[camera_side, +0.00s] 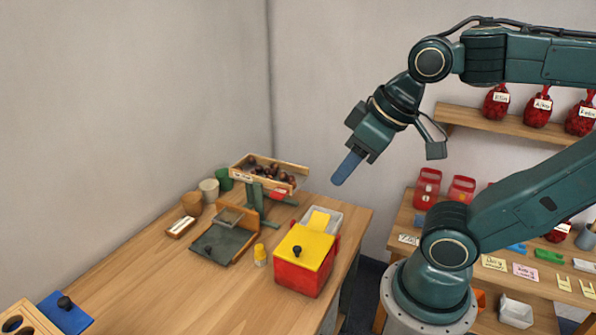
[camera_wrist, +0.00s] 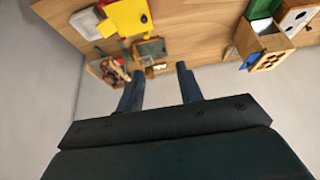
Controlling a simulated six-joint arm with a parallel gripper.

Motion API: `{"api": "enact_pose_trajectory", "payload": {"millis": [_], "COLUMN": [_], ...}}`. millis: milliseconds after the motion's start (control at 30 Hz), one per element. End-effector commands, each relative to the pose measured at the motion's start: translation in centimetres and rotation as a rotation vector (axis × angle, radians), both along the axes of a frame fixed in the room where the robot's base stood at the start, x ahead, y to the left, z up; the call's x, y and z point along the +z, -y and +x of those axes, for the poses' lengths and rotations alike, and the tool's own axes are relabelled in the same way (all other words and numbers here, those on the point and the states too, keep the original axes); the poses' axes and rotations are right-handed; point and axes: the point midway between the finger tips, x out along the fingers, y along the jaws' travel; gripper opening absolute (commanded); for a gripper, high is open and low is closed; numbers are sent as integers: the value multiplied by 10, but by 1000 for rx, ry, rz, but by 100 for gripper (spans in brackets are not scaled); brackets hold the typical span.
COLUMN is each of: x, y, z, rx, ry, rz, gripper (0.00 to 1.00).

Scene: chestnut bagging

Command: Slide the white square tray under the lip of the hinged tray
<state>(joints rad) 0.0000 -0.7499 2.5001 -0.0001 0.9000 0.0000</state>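A wooden tray (camera_side: 291,168) holding chestnuts sits raised on a green stand (camera_side: 253,198) near the back corner of the table; it looks like the hinged tray. It also shows in the wrist view (camera_wrist: 93,69). A whitish square tray (camera_side: 334,216) lies at the table's right edge, partly hidden by a yellow flap and a red box; it also shows in the wrist view (camera_wrist: 82,26). The two trays are apart. My gripper (camera_side: 340,180) hangs high above the table, away from both trays. In the wrist view its fingers (camera_wrist: 160,70) are apart with nothing between them.
The red box (camera_side: 297,275) with a yellow lid (camera_side: 305,246) stands in front of the white tray. A blue board (camera_side: 66,313) lies at front left. The middle foreground is clear.

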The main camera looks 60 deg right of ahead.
Motion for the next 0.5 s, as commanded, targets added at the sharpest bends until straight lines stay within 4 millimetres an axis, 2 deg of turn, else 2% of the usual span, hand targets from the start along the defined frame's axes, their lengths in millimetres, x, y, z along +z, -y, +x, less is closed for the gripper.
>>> {"api": "enact_pose_trajectory", "payload": {"millis": [33,200,233,500], "x": [0,-1,-1,-11], "y": [0,1,2,18], "z": [0,2,3,24], "rx": [0,-2,-3,-29], "ry": [0,-4,-6,-53], "rz": [0,-2,-3,-26], "gripper": [36,3,0,0]}}
